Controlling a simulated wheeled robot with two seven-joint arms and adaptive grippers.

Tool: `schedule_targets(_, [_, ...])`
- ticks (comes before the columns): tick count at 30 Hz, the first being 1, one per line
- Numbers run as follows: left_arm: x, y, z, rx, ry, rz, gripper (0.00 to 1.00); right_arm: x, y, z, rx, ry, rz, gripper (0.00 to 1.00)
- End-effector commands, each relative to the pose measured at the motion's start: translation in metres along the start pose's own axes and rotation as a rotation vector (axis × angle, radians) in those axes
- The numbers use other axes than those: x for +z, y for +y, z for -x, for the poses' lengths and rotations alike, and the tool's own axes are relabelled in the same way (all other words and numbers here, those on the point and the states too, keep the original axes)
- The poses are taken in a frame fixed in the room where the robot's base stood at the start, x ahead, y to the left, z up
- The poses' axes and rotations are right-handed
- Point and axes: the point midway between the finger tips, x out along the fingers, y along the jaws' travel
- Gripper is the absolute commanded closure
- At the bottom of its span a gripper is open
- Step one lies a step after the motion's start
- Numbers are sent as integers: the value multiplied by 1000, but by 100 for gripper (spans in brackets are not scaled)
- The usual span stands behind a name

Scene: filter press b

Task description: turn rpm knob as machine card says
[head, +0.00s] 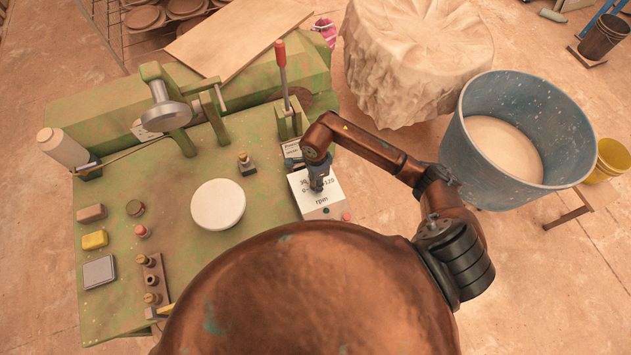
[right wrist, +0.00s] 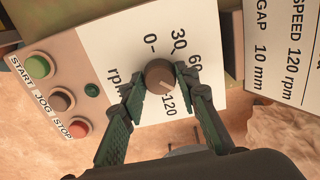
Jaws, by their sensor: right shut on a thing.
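The rpm knob (right wrist: 158,74) is a small round brown knob on a white dial face marked 0, 30, 60 and 120. Its pale pointer mark appears to face the 120 side. My right gripper (right wrist: 159,78) is shut on the knob, with one finger on each side of it. In the head view my right gripper (head: 319,178) reaches down onto the white rpm box (head: 326,206) and hides the knob. The machine card (right wrist: 286,50) beside the dial reads SPEED 120 rpm and GAP 10 mm. My left gripper is not in view.
Green START (right wrist: 39,65), brown JOG (right wrist: 61,101) and red STOP (right wrist: 80,128) buttons sit left of the dial. A red-handled lever (head: 282,70) stands behind the box. A white disc (head: 217,205) lies on the green table. A blue tub (head: 510,135) stands at right.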

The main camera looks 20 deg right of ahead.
Motion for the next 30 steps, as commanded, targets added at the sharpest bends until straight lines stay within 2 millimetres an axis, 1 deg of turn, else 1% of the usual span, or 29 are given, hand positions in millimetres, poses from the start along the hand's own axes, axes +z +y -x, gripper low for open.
schedule_targets(1, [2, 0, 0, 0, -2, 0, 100, 0, 0, 0, 0, 0, 0, 82])
schedule_targets(7, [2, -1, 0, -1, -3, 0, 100, 0, 0, 0, 0, 0, 0, 95])
schedule_targets(17, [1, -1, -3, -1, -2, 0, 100, -1, 0, -1, 0, 0, -49, 96])
schedule_targets(23, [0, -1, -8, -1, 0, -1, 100, -1, 0, -1, 0, 2, -168, 96])
schedule_targets(30, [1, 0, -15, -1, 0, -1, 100, -1, 0, -2, 0, 2, -372, 96])
